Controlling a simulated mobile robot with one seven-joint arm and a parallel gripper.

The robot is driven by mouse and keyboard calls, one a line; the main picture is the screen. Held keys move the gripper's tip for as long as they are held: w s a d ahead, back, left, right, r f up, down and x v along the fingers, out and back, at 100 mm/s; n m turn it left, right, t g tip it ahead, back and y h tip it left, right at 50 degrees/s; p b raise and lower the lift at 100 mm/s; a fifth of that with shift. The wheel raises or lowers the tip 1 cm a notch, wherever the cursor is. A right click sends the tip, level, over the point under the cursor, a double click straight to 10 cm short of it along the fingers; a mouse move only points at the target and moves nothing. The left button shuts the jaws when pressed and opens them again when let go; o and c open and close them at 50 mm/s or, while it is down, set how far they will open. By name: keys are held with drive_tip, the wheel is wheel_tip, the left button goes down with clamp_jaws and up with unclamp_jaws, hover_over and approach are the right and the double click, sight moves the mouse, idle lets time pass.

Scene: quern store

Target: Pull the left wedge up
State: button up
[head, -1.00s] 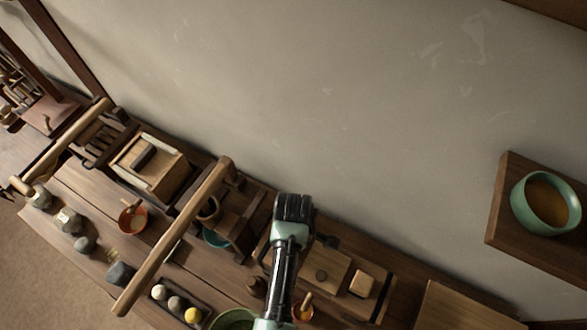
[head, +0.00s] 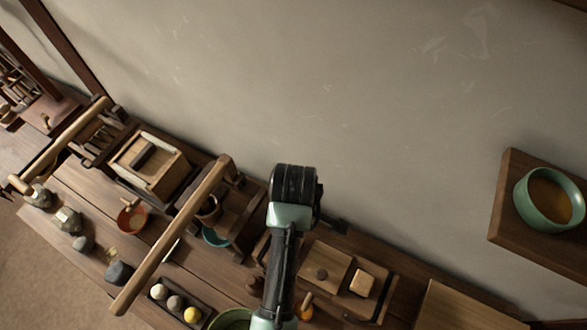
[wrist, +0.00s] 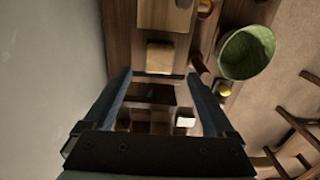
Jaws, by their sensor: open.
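In the wrist view my gripper (wrist: 158,76) is open, with one dark finger on each side and nothing held between them. Below and between the fingers is a dark wooden frame (wrist: 152,93) with several small wooden blocks (wrist: 160,128) in it. One pale block face (wrist: 185,122) is near the right finger. I cannot tell which block is the left wedge. In the head view my arm reaches over the bench, and its dark wrist end (head: 294,184) hides what lies behind it. The fingertips do not show there.
A green bowl (wrist: 247,52) and a light block (wrist: 160,57) lie ahead in the wrist view. The wall (wrist: 50,80) is close on the left. In the head view a long wooden lever (head: 170,240) stands left of my arm, and a shelf (head: 510,222) is at right.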

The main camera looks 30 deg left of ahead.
drive_tip(key=shift+r, duration=2.25)
